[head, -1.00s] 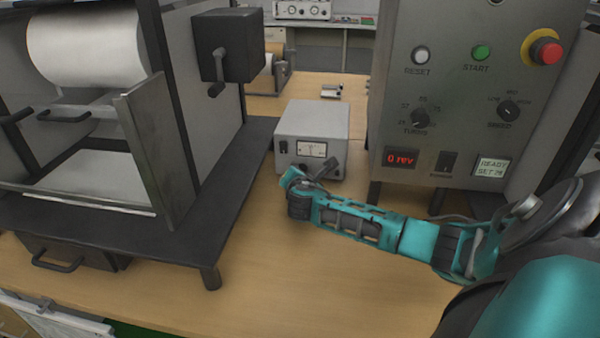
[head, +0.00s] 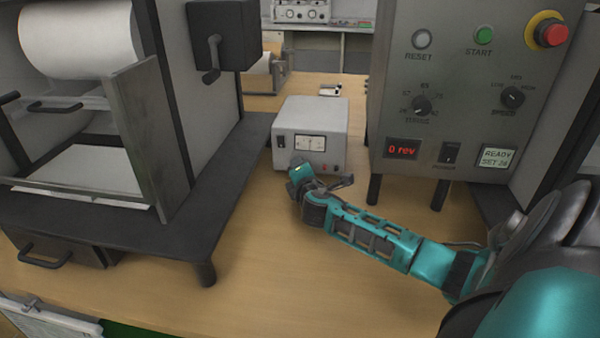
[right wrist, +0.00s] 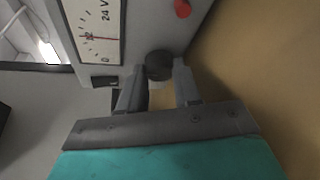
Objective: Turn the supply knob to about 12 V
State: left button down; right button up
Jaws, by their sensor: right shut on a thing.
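The grey supply box (head: 312,115) stands on the bench in the head view, with a white meter (head: 310,143) on its front. In the right wrist view the meter (right wrist: 98,28) appears turned sideways, and its red needle lies near the middle of the scale, close to the 12 mark. The dark round knob (right wrist: 158,65) sits between the fingertips of my right gripper (right wrist: 160,82), which is shut on it. In the head view my right gripper (head: 299,174) is at the lower front of the box and hides the knob. My left gripper is not in view.
A control panel (head: 465,75) on legs stands right of the box, its display reading 0 rev. A dark-framed machine (head: 225,190) with a white roll stands at left. The bench top (head: 270,260) in front is clear.

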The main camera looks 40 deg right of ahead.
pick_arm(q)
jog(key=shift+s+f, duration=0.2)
pick_arm(e)
jog(key=o, duration=1.1)
jog(key=shift+c, duration=0.2)
jog(key=p+v, duration=0.2)
jog(key=v, duration=0.1)
jog(key=p+v, duration=0.2)
jog(key=v, duration=0.1)
jog(key=shift+r, duration=0.25)
jog(key=p+v, duration=0.2)
jog(key=v, duration=0.3)
jog(key=shift+s+a+f, duration=0.1)
jog(key=shift+s+a, duration=0.1)
jog(key=shift+s, duration=0.1)
jog(key=shift+s+a, duration=0.25)
jog(key=shift+s, duration=0.2)
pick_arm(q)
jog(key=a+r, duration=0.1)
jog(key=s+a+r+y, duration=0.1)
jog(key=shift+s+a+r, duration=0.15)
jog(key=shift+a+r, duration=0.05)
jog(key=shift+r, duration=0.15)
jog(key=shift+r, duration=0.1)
